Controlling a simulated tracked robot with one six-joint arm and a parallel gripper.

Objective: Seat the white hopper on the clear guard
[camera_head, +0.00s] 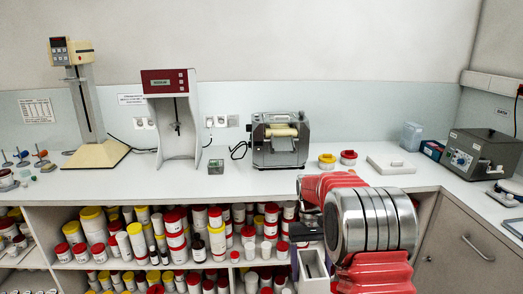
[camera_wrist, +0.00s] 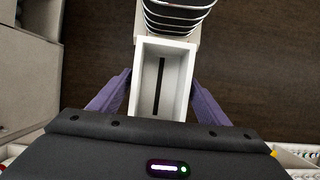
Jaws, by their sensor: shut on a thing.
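The white hopper (camera_head: 313,270) is in my gripper (camera_head: 312,258), low in front of the shelves in the head view. My gripper is shut on it. In the wrist view, the purple fingers of my gripper (camera_wrist: 160,98) press on both sides of the hopper (camera_wrist: 146,75). It shows as an open, empty rectangular box with a dark slot in its floor. The grey mill (camera_head: 280,142) with cream rollers stands on the bench, up and left of the hopper and apart from it. I cannot make out the clear guard clearly on the mill.
Two small tubs, yellow-lidded (camera_head: 327,162) and red-lidded (camera_head: 349,158), stand right of the mill. A white slab (camera_head: 392,164), a clear bluish box (camera_head: 411,136) and a grey device (camera_head: 482,152) follow. A small dark-green box (camera_head: 216,167) lies left. Shelves below hold many jars.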

